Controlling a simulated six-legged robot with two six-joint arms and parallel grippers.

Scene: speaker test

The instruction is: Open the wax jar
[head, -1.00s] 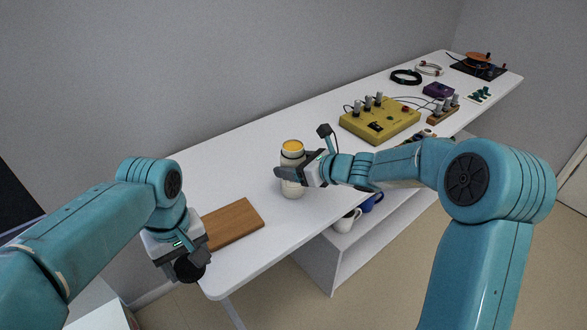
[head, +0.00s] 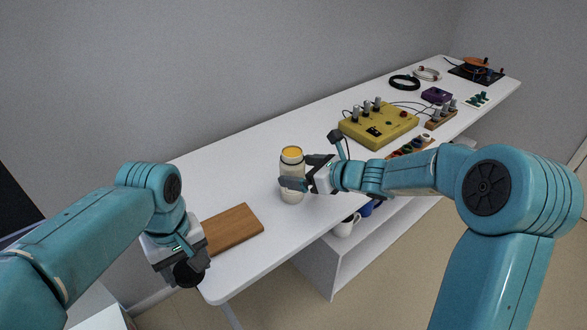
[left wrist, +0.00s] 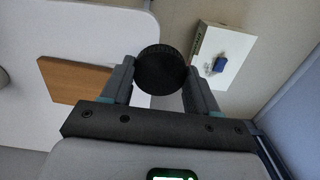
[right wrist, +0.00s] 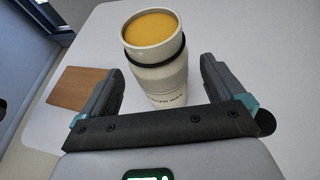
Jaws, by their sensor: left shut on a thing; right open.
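The wax jar (head: 292,172) stands upright and open on the white table, its orange-yellow wax showing at the top. It is cream with a dark band below the rim, and it also shows in the right wrist view (right wrist: 160,75). My right gripper (head: 302,171) is open around the jar's side, with gaps between fingers and jar. My left gripper (head: 185,268) is shut on a round black lid (left wrist: 161,70), held off the table's near left edge. The lid also shows in the head view (head: 189,275).
A wooden board (head: 233,227) lies at the table's near left end. A yellow box with knobs (head: 378,125), cables and small devices fill the far right. Mugs (head: 346,226) stand on a shelf below. A white box (left wrist: 222,55) lies beyond the lid in the left wrist view.

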